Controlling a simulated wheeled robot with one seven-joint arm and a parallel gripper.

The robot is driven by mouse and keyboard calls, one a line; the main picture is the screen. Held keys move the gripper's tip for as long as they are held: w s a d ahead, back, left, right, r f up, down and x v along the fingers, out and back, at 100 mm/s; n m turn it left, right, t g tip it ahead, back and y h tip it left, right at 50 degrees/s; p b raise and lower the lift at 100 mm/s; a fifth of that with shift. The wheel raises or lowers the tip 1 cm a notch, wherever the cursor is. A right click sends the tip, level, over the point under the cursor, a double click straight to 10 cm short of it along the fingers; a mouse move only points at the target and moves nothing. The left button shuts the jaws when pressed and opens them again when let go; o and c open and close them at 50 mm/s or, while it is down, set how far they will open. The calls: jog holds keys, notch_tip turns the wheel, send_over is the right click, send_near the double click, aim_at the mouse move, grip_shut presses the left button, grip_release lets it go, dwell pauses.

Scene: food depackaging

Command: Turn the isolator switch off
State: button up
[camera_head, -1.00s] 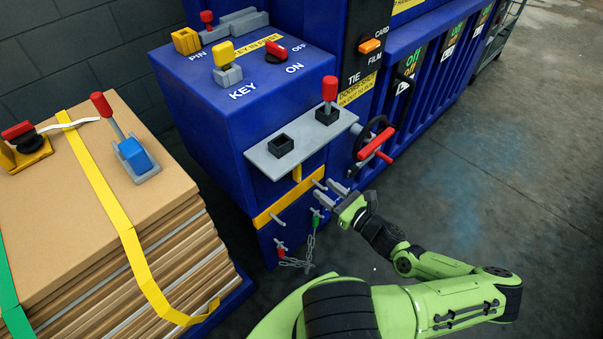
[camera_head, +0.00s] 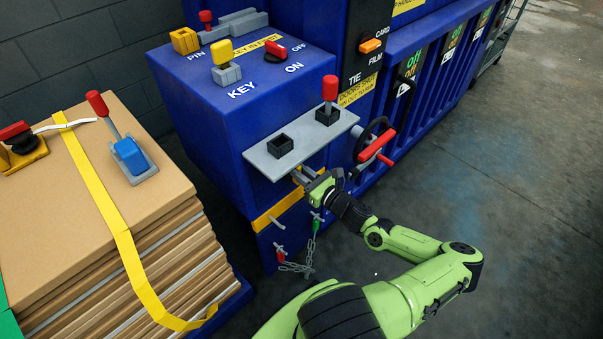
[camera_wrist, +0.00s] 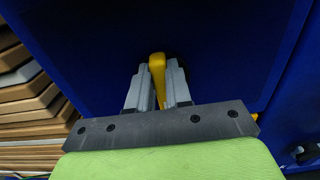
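A red rotary switch (camera_head: 275,51) with ON and OFF marks sits on top of the blue cabinet (camera_head: 205,105). A yellow lever (camera_wrist: 157,78) stands out from the cabinet's front face, just under the grey shelf (camera_head: 262,158). My gripper (camera_head: 308,174) is at that lever, below the shelf. In the wrist view its two grey fingers (camera_wrist: 158,85) lie close along both sides of the lever, with almost no gap. The frames do not label which handle is the isolator. The shelf and fingers hide most of the lever in the head view.
A red-knobbed lever (camera_head: 329,95) stands on the shelf. A black wheel with a red handle (camera_head: 377,146) is close to the right of my gripper. A yellow plate (camera_head: 268,218) and a chain (camera_head: 295,266) are below. Stacked cardboard (camera_head: 150,235) stands left; floor is free at right.

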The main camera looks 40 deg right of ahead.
grip_shut()
jog(key=shift+a+f+n+p, duration=0.25)
jog(key=shift+a+f+n, duration=0.1)
jog(key=shift+n, duration=2.6)
jog(key=shift+a+f+n+p, duration=0.25)
jog(key=shift+a+f+n, duration=0.05)
jog(key=shift+n, duration=2.7)
jog(key=shift+a+f+n+p, duration=0.25)
jog(key=shift+a+f+n, duration=0.1)
jog(key=shift+n, duration=2.6)
jog(key=o, duration=0.7)
grip_release()
